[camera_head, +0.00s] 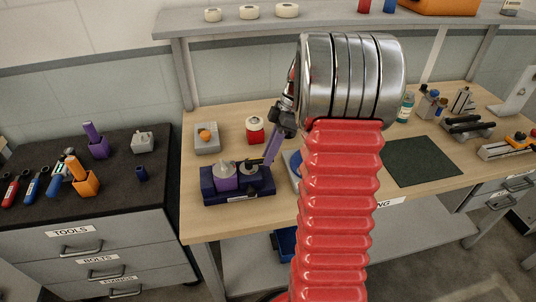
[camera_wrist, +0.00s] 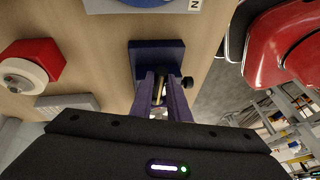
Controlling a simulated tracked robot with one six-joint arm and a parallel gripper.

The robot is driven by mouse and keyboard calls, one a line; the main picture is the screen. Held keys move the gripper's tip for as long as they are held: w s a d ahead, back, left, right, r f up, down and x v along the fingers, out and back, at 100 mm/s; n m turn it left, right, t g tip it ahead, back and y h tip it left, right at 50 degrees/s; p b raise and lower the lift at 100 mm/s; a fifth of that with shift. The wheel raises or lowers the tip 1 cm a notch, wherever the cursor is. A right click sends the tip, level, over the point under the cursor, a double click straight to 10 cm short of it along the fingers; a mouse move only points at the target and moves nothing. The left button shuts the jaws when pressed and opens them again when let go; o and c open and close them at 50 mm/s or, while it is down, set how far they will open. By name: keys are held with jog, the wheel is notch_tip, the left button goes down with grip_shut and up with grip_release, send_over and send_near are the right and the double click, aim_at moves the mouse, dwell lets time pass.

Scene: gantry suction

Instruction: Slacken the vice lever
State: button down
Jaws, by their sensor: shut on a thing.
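The vice (camera_head: 236,197) is a dark purple block on the near left part of the wooden bench, with a lighter purple piece and a pale cone on its left side. Its black lever (camera_head: 254,162) shows at the top right of the block. My gripper (camera_head: 268,160) reaches down to the lever with its purple fingers. In the wrist view the fingers (camera_wrist: 160,80) are shut on the lever, and its black knob (camera_wrist: 187,82) sticks out to the right. The vice block (camera_wrist: 151,52) lies beyond the fingertips there. My wrist hides part of the bench.
A red block with a white top (camera_head: 255,130) and a grey box with an orange knob (camera_head: 207,137) stand behind the vice. A blue round thing (camera_head: 291,160) is close on its right. A dark green mat (camera_head: 422,162) lies farther right. A tool cabinet (camera_head: 75,225) stands left.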

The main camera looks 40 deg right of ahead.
jog(key=c, duration=1.7)
grip_release()
jog(key=shift+w, duration=0.1)
jog(key=v, duration=1.3)
jog(key=shift+d+r, duration=0.2)
jog(key=shift+r, duration=0.1)
jog(key=shift+m, duration=0.3)
